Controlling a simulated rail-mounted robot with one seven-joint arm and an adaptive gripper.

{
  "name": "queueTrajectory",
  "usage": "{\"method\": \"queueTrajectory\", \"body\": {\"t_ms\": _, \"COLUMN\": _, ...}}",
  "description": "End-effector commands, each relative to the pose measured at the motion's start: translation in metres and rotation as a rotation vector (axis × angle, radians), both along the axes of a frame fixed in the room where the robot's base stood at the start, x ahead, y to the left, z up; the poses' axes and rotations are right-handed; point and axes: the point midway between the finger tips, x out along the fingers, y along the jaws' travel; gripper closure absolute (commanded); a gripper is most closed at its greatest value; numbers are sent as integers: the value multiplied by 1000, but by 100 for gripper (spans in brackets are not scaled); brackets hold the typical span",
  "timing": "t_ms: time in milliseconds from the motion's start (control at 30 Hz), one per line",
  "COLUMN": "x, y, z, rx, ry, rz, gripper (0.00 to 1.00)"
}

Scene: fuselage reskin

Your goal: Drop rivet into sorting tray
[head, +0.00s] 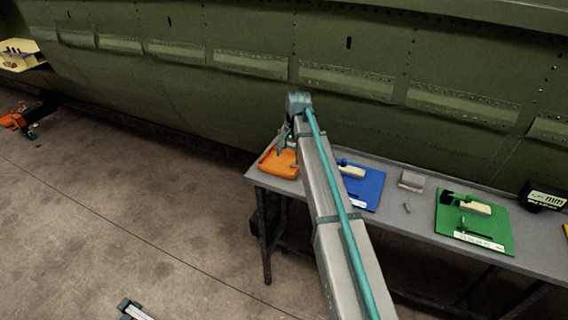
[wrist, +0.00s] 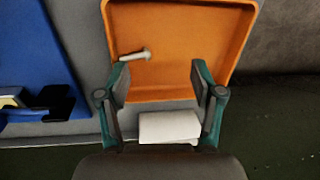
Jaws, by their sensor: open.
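The orange sorting tray (head: 284,165) sits at the left end of the grey workbench. In the wrist view the tray (wrist: 205,40) fills the upper middle, with its raised rim showing. A small pale rivet (wrist: 135,54) shows against the tray floor, toward its left side. Whether it rests on the floor or is just above it, I cannot tell. My gripper (wrist: 159,82) is open over the tray's near edge, its fingers wide apart and the rivet beyond the left fingertip, not between them. In the head view my gripper (head: 283,143) is above the tray, and the rivet cannot be made out.
A white label-like piece (wrist: 168,127) shows between the finger bases. A blue mat (head: 362,190) with a tool lies right of the tray, then a grey block (head: 411,181), a green mat (head: 490,220) and a black box (head: 541,197). The green fuselage (head: 200,90) rises behind the bench.

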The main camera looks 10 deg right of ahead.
Motion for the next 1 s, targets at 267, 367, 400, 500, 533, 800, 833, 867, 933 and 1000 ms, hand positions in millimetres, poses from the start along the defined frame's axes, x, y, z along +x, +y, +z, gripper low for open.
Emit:
{"method": "queueTrajectory", "body": {"t_ms": 267, "x": 0, "y": -1, "z": 6, "rx": 0, "ry": -1, "rz": 0, "gripper": 33}}
{"method": "queueTrajectory", "body": {"t_ms": 367, "x": 0, "y": -2, "z": 17, "rx": 0, "ry": -2, "rz": 0, "gripper": 33}}
{"method": "queueTrajectory", "body": {"t_ms": 400, "x": -1, "y": -3, "z": 23, "rx": 0, "ry": -2, "rz": 0, "gripper": 33}}
{"method": "queueTrajectory", "body": {"t_ms": 500, "x": -2, "y": -5, "z": 41, "rx": 0, "ry": -4, "rz": 0, "gripper": 33}}
{"method": "queueTrajectory", "body": {"t_ms": 533, "x": -2, "y": -5, "z": 47, "rx": 0, "ry": -2, "rz": 0, "gripper": 33}}
{"method": "queueTrajectory", "body": {"t_ms": 800, "x": -6, "y": -11, "z": 96, "rx": 0, "ry": -1, "rz": 0, "gripper": 33}}
{"method": "queueTrajectory", "body": {"t_ms": 833, "x": -6, "y": -11, "z": 100, "rx": 0, "ry": -1, "rz": 0, "gripper": 33}}
{"method": "queueTrajectory", "body": {"t_ms": 867, "x": -6, "y": -12, "z": 103, "rx": 0, "ry": -1, "rz": 0, "gripper": 33}}
{"method": "queueTrajectory", "body": {"t_ms": 933, "x": -7, "y": -13, "z": 111, "rx": 0, "ry": -1, "rz": 0, "gripper": 33}}
{"method": "queueTrajectory", "body": {"t_ms": 1000, "x": -7, "y": -13, "z": 115, "rx": 0, "ry": 0, "rz": 0, "gripper": 33}}
